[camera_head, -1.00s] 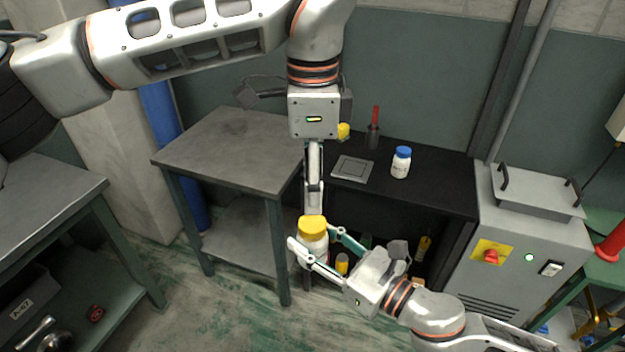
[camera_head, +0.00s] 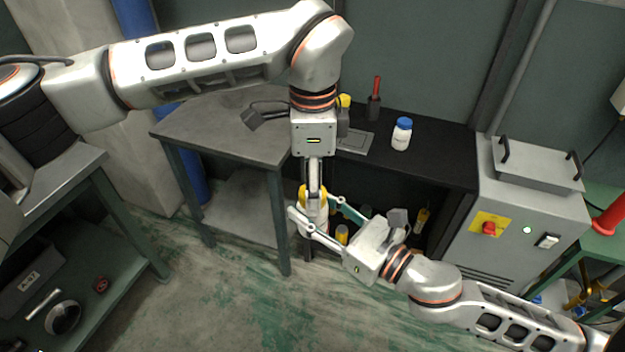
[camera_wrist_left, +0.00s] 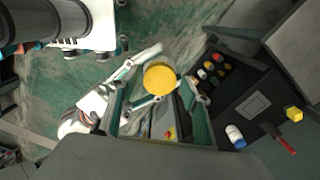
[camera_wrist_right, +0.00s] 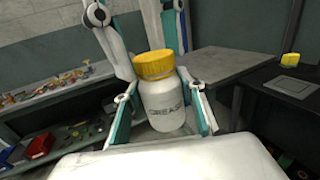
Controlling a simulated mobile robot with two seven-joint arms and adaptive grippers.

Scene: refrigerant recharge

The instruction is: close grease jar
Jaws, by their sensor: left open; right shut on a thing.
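A white jar with a yellow lid (camera_wrist_right: 154,64) on top is held upright in the air in front of the tables. My right gripper (camera_head: 314,208) is shut on the white jar body (camera_wrist_right: 163,106), with one finger on each side of it. My left gripper (camera_head: 314,189) comes down from above and is open, its fingers at the height of the lid. In the left wrist view the round lid (camera_wrist_left: 160,79) lies between the spread left fingers. In the head view the left fingers partly cover the lid. Whether they touch it I cannot tell.
A grey table (camera_head: 215,125) stands behind to the left. A black workbench (camera_head: 440,158) holds a blue-capped white bottle (camera_head: 401,134), a red-handled tool (camera_head: 376,95) and a flat grey plate (camera_head: 355,142). A grey machine (camera_head: 540,215) stands at the right. Floor is free in front.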

